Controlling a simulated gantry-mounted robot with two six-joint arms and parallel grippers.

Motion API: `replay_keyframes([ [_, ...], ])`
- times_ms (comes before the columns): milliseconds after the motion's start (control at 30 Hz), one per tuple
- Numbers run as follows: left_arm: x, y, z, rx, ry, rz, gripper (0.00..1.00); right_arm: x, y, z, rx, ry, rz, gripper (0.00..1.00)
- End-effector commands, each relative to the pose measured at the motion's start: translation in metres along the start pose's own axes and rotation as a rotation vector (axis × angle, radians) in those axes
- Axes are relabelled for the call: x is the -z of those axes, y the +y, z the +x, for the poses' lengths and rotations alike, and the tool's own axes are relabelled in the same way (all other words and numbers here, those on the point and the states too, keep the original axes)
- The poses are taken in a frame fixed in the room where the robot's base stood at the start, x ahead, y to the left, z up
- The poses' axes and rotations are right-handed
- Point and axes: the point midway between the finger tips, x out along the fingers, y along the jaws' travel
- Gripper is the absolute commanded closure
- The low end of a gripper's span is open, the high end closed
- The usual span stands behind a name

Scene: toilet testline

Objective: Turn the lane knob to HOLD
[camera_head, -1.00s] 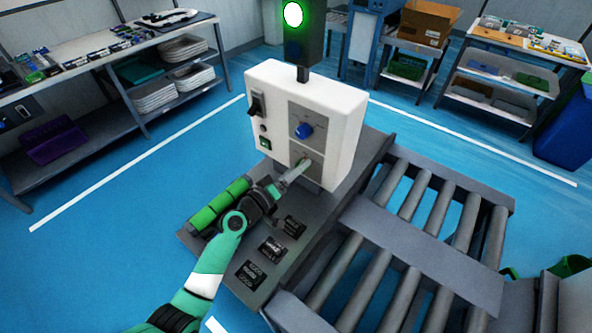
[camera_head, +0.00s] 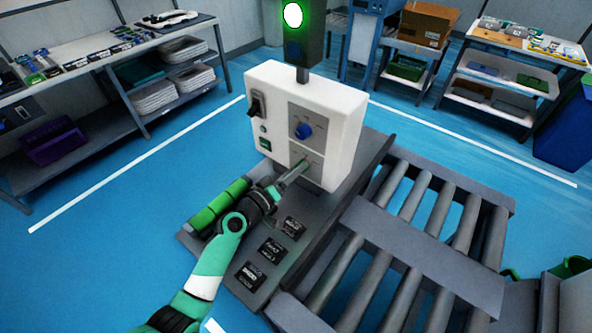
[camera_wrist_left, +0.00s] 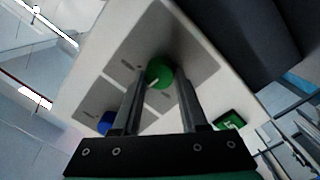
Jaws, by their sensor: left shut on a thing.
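The white control box (camera_head: 345,125) stands on a grey base, with two knobs on its grey front panels. The blue knob (camera_head: 304,131) is on the upper panel and also shows in the left wrist view (camera_wrist_left: 106,122). A green knob (camera_wrist_left: 160,73) is on the lower panel, its white pointer line visible but its labels too blurred to read. My left gripper (camera_head: 304,165) is at the lower panel, shut on the green knob, with one finger on either side of it in the left wrist view. The fingers mostly hide this knob in the head view. My right gripper is not in view.
A black switch (camera_head: 256,104) and a green button (camera_head: 265,144) sit at the box's left side. A green-lit signal lamp (camera_head: 293,15) stands behind it. A roller conveyor (camera_head: 420,235) runs on the right. Green cylinders (camera_head: 219,205) and black label plates lie on the base.

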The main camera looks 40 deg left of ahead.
Motion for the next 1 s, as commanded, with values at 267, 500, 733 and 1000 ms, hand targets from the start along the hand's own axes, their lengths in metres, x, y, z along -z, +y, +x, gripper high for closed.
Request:
replay_keyframes([
  [267,-0.001,0.000,0.000,0.006,-0.005,0.167,1.00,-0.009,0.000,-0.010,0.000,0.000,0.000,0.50],
  [500,-0.001,0.000,0.000,0.016,-0.012,0.385,1.00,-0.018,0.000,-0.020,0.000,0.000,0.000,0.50],
  [733,-0.002,0.001,0.000,0.026,-0.021,0.596,1.00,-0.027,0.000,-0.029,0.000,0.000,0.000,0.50],
  [1000,-0.001,0.003,0.000,0.036,-0.030,0.794,1.00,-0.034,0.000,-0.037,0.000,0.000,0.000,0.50],
])
